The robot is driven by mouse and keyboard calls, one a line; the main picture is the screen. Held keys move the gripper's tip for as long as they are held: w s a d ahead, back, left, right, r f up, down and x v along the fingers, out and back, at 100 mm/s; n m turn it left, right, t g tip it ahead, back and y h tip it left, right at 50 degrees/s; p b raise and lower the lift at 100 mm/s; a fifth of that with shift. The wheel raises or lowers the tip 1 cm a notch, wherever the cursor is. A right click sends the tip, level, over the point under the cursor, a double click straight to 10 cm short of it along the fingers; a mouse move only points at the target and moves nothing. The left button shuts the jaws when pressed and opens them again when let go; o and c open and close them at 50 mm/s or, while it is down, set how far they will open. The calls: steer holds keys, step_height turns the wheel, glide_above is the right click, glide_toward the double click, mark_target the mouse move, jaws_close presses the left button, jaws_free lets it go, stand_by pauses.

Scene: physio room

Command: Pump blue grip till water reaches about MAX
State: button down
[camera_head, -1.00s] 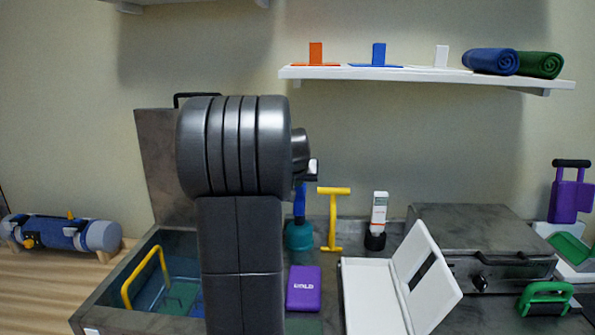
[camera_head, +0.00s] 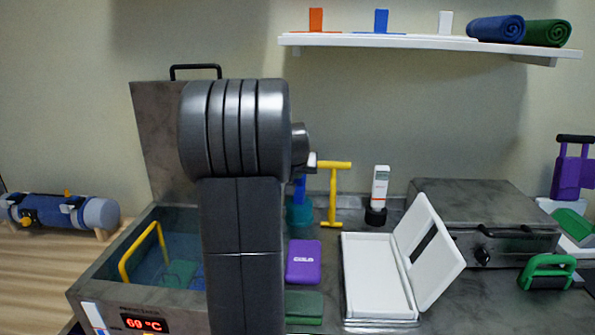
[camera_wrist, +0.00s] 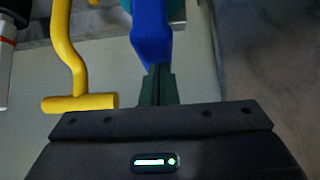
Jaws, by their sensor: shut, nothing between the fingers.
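The blue grip (camera_head: 300,189) rises from a teal round base (camera_head: 299,212) behind my arm in the head view; part of it is hidden. In the wrist view the blue grip (camera_wrist: 152,35) runs down to the tips of my gripper (camera_wrist: 157,75). The dark fingers are together, with nothing seen between them; I cannot tell whether they touch the grip. The steel tank (camera_head: 85,284) at the left holds bluish water (camera_head: 185,245), partly hidden by my arm. A white strip (camera_head: 93,316) shows on its front; I cannot read a MAX mark.
A yellow T-handle (camera_head: 333,190) stands just right of the grip. Further right are a white and orange device (camera_head: 380,187) and an open white case (camera_head: 375,280). A purple pack (camera_head: 303,262) lies in front. A red temperature display (camera_head: 143,323) is on the tank.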

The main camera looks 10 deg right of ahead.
steer(key=shift+s+f, duration=0.1)
steer(key=shift+f, duration=0.35)
step_height(320, 180, up, 5)
steer(key=p, duration=0.3)
steer(key=shift+s+r, duration=0.15)
steer(key=v, duration=0.9)
steer(key=shift+s+a+r, duration=0.1)
stand_by(0.9)
step_height(320, 180, up, 5)
steer(key=shift+s+a, duration=0.1)
stand_by(0.4)
